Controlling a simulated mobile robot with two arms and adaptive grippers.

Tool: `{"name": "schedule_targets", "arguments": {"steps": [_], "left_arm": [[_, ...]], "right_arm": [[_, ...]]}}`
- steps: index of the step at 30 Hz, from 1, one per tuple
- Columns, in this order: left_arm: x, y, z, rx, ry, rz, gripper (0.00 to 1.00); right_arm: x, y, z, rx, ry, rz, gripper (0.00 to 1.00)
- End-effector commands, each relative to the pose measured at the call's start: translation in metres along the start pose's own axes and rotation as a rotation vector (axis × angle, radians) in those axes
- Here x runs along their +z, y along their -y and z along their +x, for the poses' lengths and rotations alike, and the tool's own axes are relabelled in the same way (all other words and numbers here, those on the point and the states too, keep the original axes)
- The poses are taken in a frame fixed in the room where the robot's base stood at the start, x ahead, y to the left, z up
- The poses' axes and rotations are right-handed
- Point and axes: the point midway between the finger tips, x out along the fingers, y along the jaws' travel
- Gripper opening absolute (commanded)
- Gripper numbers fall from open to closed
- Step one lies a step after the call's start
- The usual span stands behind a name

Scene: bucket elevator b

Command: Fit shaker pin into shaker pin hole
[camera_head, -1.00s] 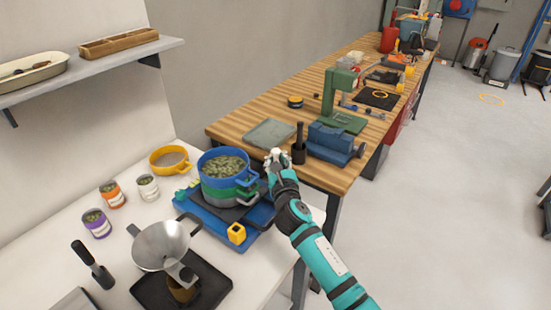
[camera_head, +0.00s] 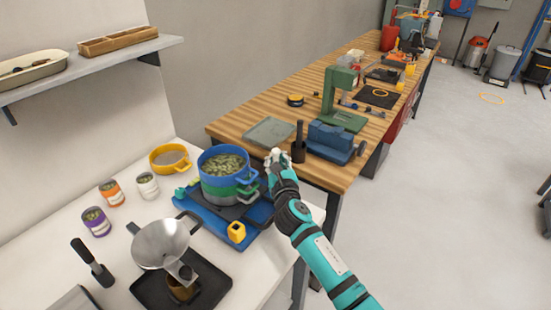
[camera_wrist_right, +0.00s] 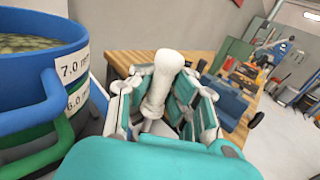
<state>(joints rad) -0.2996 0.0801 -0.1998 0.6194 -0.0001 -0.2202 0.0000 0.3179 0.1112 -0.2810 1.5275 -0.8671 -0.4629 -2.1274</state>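The shaker pin (camera_wrist_right: 157,85) is a white peg with a thick rounded head. In the right wrist view it stands upright between the fingers of my right gripper (camera_wrist_right: 163,98), which look closed around it. In the head view my right gripper (camera_head: 276,160) is just right of the sieve stack (camera_head: 225,176), with the white pin at its tip. The stack has blue, green and grey rings and sits on the blue shaker base (camera_head: 214,217). The blue sieve also shows in the right wrist view (camera_wrist_right: 35,85), left of the fingers. I cannot make out the pin hole. My left gripper is not in view.
A metal funnel (camera_head: 160,243) stands over a black tray (camera_head: 220,287). A yellow sieve (camera_head: 170,158) and several cans are left of the stack. A wooden bench (camera_head: 235,127) with a blue vise (camera_head: 332,139) is behind.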

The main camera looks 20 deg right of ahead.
Motion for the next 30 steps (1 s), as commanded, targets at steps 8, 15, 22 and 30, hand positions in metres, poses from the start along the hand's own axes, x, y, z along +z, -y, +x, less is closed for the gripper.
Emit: {"name": "schedule_targets", "arguments": {"steps": [8,15,22,30], "left_arm": [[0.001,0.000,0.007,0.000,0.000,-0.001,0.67],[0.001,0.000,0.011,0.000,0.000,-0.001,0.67],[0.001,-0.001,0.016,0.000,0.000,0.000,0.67],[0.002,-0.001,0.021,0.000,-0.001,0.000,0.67]], "right_arm": [[-0.008,0.000,0.000,0.000,0.000,-0.002,0.00],[-0.014,0.000,0.000,0.000,0.000,-0.001,0.00],[-0.020,0.000,0.000,0.000,0.000,-0.001,0.00],[-0.027,0.000,0.000,0.000,0.000,-0.001,0.00]]}}
